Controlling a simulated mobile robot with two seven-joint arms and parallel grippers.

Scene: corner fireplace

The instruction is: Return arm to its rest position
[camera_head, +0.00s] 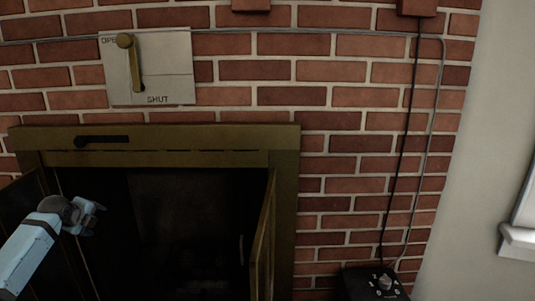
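My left arm enters from the lower left, and its gripper (93,219) is in front of the dark fireplace opening. Its small fingers look spread apart with nothing between them. It is below and left of the damper lever (133,65) and does not touch it. The brass lever is mounted on a pale plate (170,69) marked OPEN at the top and SHUT at the bottom. The lever hangs down from its round knob, its lower end near the word SHUT. My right gripper is out of view.
The fireplace has a brass frame (225,139) with a black slider (101,140). Its left door (25,213) and right door (263,240) stand open beside the dark firebox. A black control box (372,287) with a knob is at the lower right, with cables running up the brick wall.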

